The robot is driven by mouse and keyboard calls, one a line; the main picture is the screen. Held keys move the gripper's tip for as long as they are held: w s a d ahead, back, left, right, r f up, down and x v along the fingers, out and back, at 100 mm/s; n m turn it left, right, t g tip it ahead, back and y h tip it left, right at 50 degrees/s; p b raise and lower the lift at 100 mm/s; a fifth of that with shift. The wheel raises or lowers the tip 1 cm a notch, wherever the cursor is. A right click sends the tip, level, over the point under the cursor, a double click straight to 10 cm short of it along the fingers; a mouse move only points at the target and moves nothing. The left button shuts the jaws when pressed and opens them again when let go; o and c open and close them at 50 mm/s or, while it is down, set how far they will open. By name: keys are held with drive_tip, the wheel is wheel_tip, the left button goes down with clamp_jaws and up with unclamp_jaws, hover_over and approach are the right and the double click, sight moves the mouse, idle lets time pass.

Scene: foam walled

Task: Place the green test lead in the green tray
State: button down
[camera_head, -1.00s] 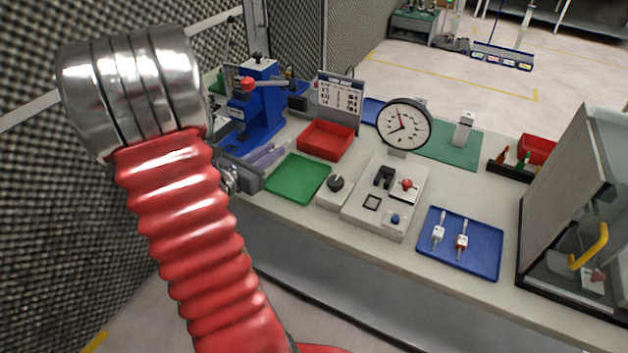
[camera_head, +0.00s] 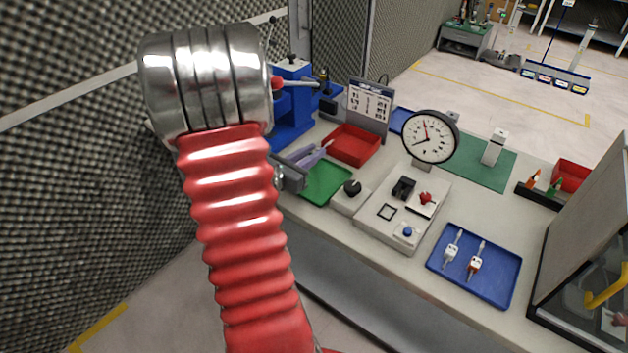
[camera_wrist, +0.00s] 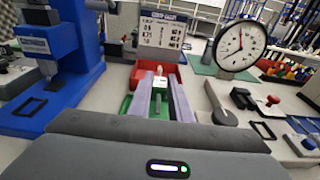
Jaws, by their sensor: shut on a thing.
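My gripper (camera_wrist: 160,84) is shut on the green test lead (camera_wrist: 159,88), which has a pale upper end and stands between the two lavender fingers in the wrist view. In the head view my gripper (camera_head: 322,149) is at the far left edge of the green tray (camera_head: 330,183), and the lead cannot be made out there. The tray looks empty where visible; my arm and fingers hide its left part. The height of the lead above the tray is unclear.
A red tray (camera_head: 356,146) lies just behind the green one. A blue press (camera_head: 291,110) stands at left. A control panel (camera_head: 404,212) and a dial gauge (camera_head: 430,137) are to the right. A blue tray (camera_head: 473,266) holds a white and a red lead.

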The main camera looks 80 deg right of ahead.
hover_over(311, 185)
drive_tip(key=shift+f, duration=2.55)
drive_tip(key=shift+f, duration=2.1)
drive_tip(key=shift+f, duration=0.1)
drive_tip(key=c, duration=1.6)
unclamp_jaws()
drive_tip(key=shift+w+a+r, duration=0.2)
drive_tip(key=shift+a, duration=0.2)
drive_tip(key=shift+v, duration=5.6)
